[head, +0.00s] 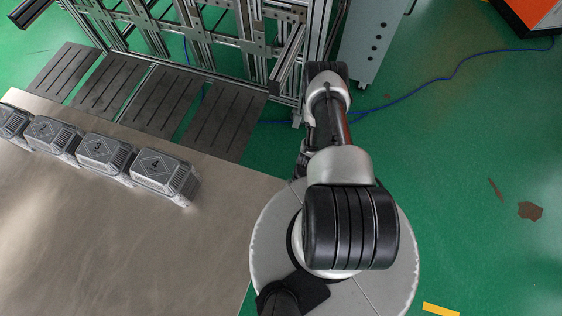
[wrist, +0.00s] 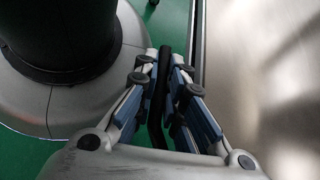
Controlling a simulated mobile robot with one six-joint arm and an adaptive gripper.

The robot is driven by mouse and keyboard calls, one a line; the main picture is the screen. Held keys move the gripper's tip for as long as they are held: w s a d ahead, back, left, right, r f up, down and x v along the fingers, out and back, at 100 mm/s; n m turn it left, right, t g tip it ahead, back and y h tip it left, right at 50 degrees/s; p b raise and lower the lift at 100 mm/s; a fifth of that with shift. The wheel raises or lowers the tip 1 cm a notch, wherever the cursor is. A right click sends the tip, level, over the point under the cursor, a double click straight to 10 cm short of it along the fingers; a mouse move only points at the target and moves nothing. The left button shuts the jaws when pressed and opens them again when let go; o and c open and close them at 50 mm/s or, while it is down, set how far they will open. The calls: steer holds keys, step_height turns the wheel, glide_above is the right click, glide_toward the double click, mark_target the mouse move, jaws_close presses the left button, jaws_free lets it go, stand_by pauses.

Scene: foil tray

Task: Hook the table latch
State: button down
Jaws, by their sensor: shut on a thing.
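My gripper (wrist: 163,62) shows in the wrist view, its two blue-padded fingers closed on a narrow black bar (wrist: 157,100). The bar runs lengthwise between the fingers and looks like the table latch. It is beside the long edge of the metal table (wrist: 265,80), which lies to the right of the fingers. Any catch for the latch cannot be made out. In the head view my gripper and the bar are hidden behind my arm, and the table (head: 100,235) fills the lower left.
Several foil trays (head: 165,172) stand in a row along the table's far edge. Dark slotted plates (head: 223,120) and an aluminium frame (head: 230,40) are beyond it. A grey cabinet (head: 375,40) stands behind my arm.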

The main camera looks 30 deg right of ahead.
steer(key=c, duration=1.9)
jaws_free()
steer(key=shift+c, duration=0.2)
steer(key=v, duration=1.2)
steer(key=shift+d, duration=0.1)
